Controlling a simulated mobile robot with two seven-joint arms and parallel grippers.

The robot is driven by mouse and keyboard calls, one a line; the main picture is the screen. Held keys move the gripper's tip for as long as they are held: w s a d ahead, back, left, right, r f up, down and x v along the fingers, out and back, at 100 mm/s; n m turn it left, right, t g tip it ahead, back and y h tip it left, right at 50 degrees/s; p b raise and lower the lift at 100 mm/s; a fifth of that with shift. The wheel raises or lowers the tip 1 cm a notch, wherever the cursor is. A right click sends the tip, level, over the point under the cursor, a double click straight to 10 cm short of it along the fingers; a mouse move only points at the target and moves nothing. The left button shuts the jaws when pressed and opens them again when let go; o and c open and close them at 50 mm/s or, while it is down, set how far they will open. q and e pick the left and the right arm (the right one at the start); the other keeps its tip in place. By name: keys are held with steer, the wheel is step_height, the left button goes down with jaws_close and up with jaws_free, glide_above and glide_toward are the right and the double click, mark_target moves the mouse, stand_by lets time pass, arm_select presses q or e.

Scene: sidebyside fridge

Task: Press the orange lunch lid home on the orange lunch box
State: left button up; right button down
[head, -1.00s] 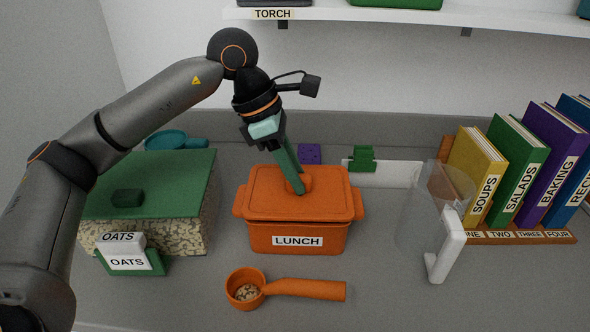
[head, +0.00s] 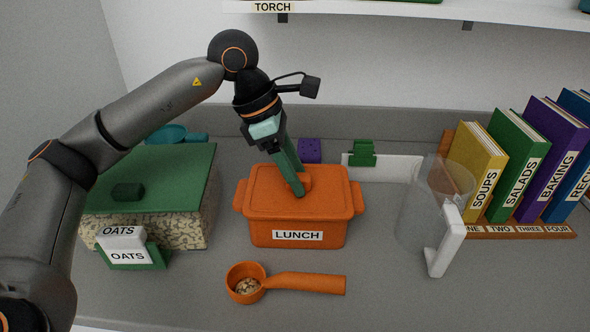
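The orange lunch box (head: 262,234) stands on the counter in the middle of the head view, its LUNCH label facing me. The orange lunch lid (head: 270,200) lies level on top, its edge down within the box rim, with no clear gap along the front. My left gripper (head: 300,184) comes down from above with its green fingers either side of the lid's round knob, shut on it. The near finger hides part of the knob. My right gripper is out of view.
An OATS container with a green lid (head: 172,168) stands left. An orange scoop (head: 300,285) lies in front. A clear jug with a white handle (head: 447,240) and labelled books (head: 476,170) stand right. A purple block (head: 310,151) and green clip (head: 362,153) are behind.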

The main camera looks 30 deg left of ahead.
arm_select(q)
steer(key=shift+o, duration=0.8)
steer(key=p+v, duration=0.1)
steer(key=v, duration=1.1)
steer(key=shift+a+r, duration=0.15)
steer(key=shift+r, duration=0.05)
steer(key=shift+s, duration=0.1)
